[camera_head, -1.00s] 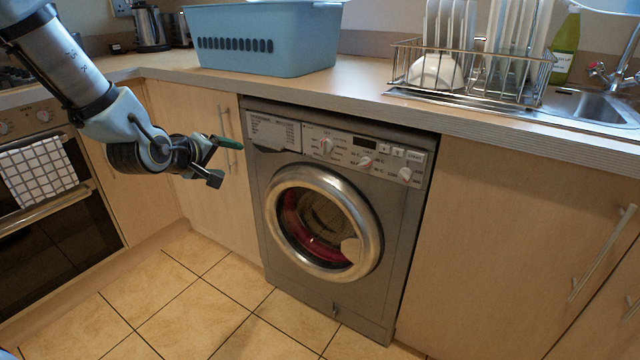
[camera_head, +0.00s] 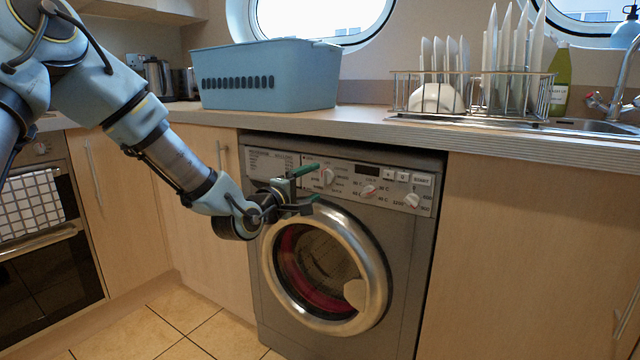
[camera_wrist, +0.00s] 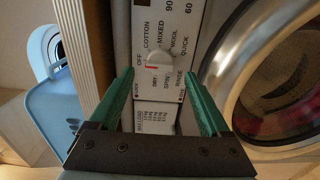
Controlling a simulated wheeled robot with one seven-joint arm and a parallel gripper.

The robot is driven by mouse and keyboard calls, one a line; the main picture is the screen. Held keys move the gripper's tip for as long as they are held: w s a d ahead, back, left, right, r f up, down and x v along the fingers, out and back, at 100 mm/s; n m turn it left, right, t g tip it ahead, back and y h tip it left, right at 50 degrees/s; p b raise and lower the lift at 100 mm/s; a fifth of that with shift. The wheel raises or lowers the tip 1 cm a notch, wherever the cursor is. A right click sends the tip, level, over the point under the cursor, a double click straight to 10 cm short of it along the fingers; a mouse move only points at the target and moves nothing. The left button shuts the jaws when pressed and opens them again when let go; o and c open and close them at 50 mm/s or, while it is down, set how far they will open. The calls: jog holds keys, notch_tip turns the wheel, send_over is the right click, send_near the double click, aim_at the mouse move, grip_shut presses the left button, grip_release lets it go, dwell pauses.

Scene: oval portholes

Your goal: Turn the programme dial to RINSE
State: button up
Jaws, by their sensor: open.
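The programme dial (camera_head: 328,177) is a round light knob on the left part of the washing machine's control panel (camera_head: 360,184). In the wrist view the dial (camera_wrist: 160,57) has words around it, among them OFF, COTTON, MIXED, WOOL, QUICK, RINSE, SPIN and DRY. Its red mark lies on the OFF side; RINSE (camera_wrist: 180,80) is at the dial's lower right. My gripper (camera_head: 315,182) is open, with green fingers, just left of the dial in the head view. In the wrist view my gripper's fingertips (camera_wrist: 160,76) stand either side of the dial's line, apart from it and empty.
The round door (camera_head: 325,270) lies just below the panel, close to my gripper. Two more knobs, one of them a temperature dial (camera_head: 369,191), and buttons are to the right. The worktop edge (camera_head: 400,137) overhangs above, carrying a blue basket (camera_head: 268,78) and a dish rack (camera_head: 470,95).

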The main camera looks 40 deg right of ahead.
aim_at(322, 179)
jog(key=shift+x, duration=1.95)
jog(key=shift+c, duration=0.3)
grip_shut()
